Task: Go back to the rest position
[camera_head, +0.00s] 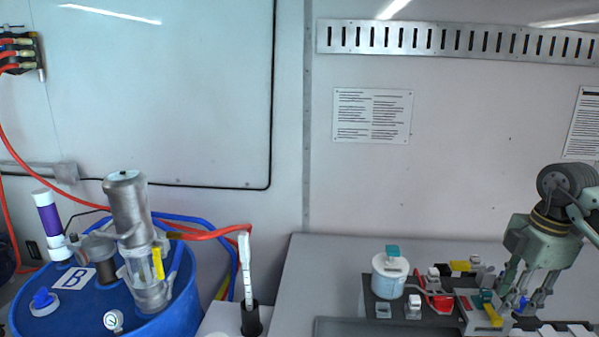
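My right gripper (522,302) is at the right edge of the head view and points down over the small equipment on the bench. Its fingers stand apart with a gap between them, and I see nothing held in it. Its fingertips are close to a small block with teal and yellow parts (488,308); I cannot tell whether they touch it. My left gripper is not in view.
A blue drum (185,318) marked B, with a metal pump (130,215) and red and blue hoses, stands at the left. A white container with a teal cap (389,278) stands on the bench (310,270). The wall behind is mostly bare.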

